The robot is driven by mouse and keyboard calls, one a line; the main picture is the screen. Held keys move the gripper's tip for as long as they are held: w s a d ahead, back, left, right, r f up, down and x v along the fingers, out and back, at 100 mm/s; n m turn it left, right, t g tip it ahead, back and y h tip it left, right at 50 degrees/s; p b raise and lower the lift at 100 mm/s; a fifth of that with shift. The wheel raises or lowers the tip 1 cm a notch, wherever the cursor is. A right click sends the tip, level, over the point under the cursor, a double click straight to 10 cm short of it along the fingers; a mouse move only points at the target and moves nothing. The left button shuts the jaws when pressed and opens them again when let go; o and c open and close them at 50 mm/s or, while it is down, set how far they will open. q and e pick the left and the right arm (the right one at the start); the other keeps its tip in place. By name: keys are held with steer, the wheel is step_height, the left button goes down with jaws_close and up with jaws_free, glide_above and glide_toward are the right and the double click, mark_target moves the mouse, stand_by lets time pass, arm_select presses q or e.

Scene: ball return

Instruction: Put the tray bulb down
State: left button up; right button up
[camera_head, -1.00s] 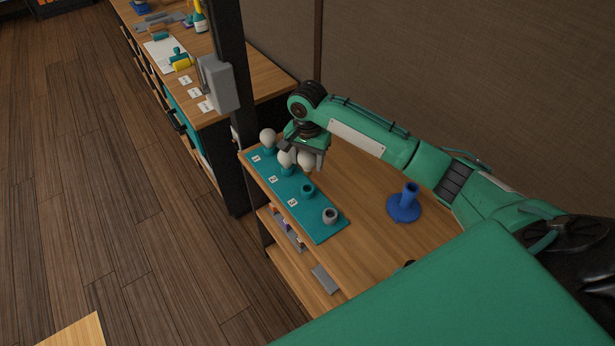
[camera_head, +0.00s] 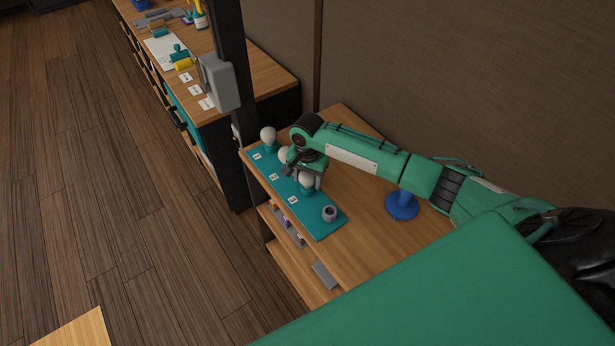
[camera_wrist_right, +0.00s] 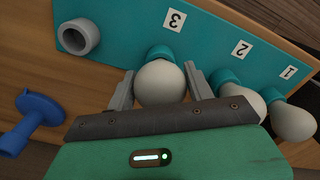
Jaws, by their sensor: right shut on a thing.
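The bulb in my right gripper is white and round (camera_wrist_right: 161,83). In the head view this bulb (camera_head: 306,181) sits over the socket marked 3 on the teal tray (camera_head: 322,228). My right gripper (camera_head: 305,178) is shut on it, with a finger on each side in the right wrist view (camera_wrist_right: 161,88). Part of the teal socket 3 (camera_wrist_right: 160,52) shows just behind the bulb; whether the bulb is seated cannot be told. Two more white bulbs stand in sockets 1 (camera_head: 268,134) and 2 (camera_head: 284,154). My left gripper is not in view.
A grey empty cup-like socket (camera_head: 329,213) stands at the tray's near end. A blue stand with a round base (camera_head: 402,207) is on the wooden table to the right. A dark post with a grey box (camera_head: 219,83) rises behind the tray's left end.

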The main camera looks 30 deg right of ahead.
steer(key=o, duration=1.1)
steer(key=shift+f, duration=0.1)
steer(key=shift+c, duration=0.2)
step_height(320, 180, up, 11)
steer(key=shift+f+b, duration=0.1)
steer(key=shift+b, duration=1.1)
steer(key=shift+r, duration=0.8)
